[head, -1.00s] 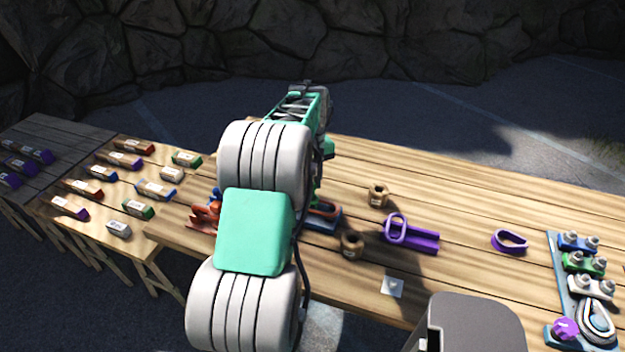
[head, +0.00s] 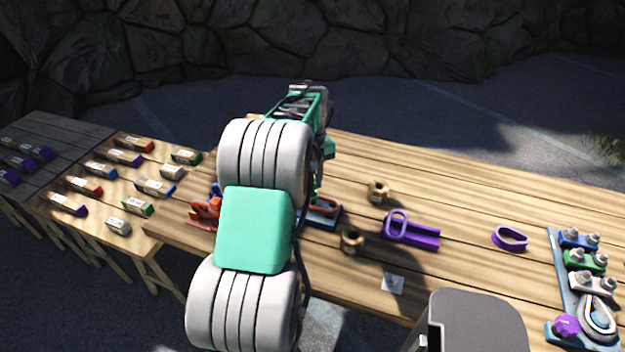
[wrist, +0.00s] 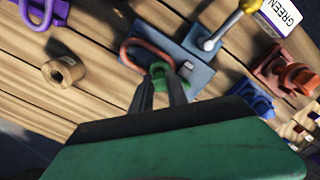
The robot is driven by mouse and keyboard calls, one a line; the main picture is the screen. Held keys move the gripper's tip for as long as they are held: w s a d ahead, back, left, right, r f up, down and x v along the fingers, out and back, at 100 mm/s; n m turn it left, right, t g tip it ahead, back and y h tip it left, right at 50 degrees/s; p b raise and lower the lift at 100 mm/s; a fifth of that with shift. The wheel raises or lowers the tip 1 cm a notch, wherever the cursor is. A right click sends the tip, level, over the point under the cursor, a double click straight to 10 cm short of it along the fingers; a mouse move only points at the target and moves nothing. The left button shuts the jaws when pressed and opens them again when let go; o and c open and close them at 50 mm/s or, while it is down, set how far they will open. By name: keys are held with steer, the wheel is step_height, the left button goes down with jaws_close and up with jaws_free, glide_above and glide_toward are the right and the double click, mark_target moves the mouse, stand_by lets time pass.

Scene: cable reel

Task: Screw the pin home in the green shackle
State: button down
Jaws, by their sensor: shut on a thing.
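In the wrist view, the green shackle (wrist: 159,68) is at the red-brown loop (wrist: 133,43) on a blue-grey block (wrist: 198,75). My gripper (wrist: 160,88) is shut, with both fingertips close together on a small green part right at the shackle. It appears to be the pin, but the fingers hide most of it, so I cannot tell how deep it sits. In the head view my arm covers the shackle and my gripper. Only part of the red-brown loop (head: 325,206) and its block (head: 330,222) shows there.
A post with a yellow end (wrist: 228,28) rises from the block. A white GREEN label (wrist: 281,13), orange-red (wrist: 285,70) and blue (wrist: 252,103) pieces stand to the right.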

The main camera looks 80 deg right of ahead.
steer(key=shift+f, duration=0.5)
steer(key=c, duration=1.9)
jaws_free()
jaws_close()
